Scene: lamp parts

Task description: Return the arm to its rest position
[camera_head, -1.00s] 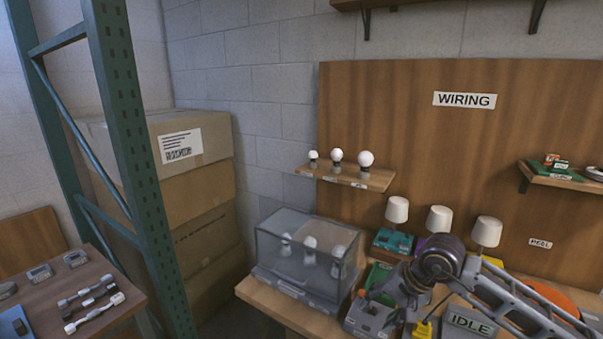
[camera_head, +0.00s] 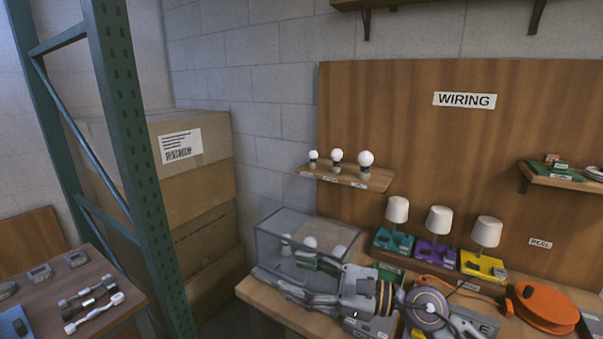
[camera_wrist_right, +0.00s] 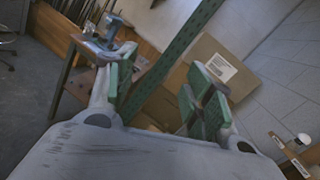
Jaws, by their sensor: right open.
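My right gripper (camera_head: 288,271) reaches leftward across the front of the clear box (camera_head: 330,236) at the left end of the workbench. Its arm bends at a round joint over the bench's front part. In the right wrist view the gripper (camera_wrist_right: 165,90) is open, with its green finger pads wide apart and nothing between them. My left arm and gripper are not in view. Three lamps with white shades stand behind the arm: a teal one (camera_head: 394,242), a purple one (camera_head: 435,251) and a yellow one (camera_head: 484,266).
White bulbs stand on a small wall shelf (camera_head: 345,177) above the clear box, and more are inside it. An orange cable reel (camera_head: 546,305) lies at the right. Stacked cartons (camera_head: 195,195) and a green rack post (camera_head: 140,170) stand left. A side table (camera_head: 62,290) holds dumbbell-shaped parts.

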